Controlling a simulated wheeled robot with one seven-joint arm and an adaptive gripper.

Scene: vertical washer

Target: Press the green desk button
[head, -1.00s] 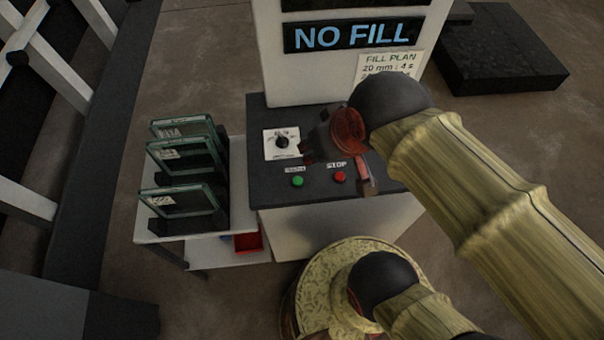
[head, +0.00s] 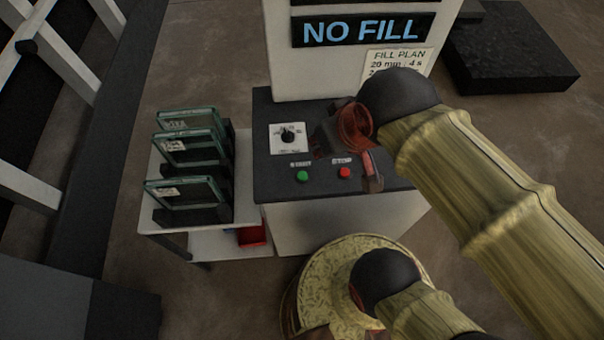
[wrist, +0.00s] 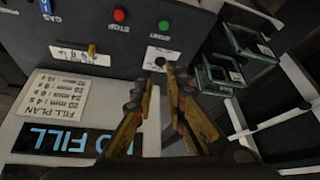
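The green button (head: 303,176) sits on the dark desk panel (head: 268,190), under a small label, left of the red stop button (head: 345,173). In the wrist view the green button (wrist: 164,26) is uncovered, beyond my fingertips, with the red button (wrist: 119,14) to its left. My gripper (head: 320,143) hangs over the panel, right of the dial and above the two buttons in the picture, touching neither button. In the wrist view my gripper (wrist: 160,74) shows two fingers apart with nothing between them.
A black dial on a white plate (head: 288,137) lies just left of my gripper. A "NO FILL" display (head: 362,30) and a fill plan sign (head: 396,58) stand behind. Glass-like panes (head: 185,192) stand in dark holders on a white side table (head: 154,213) at left.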

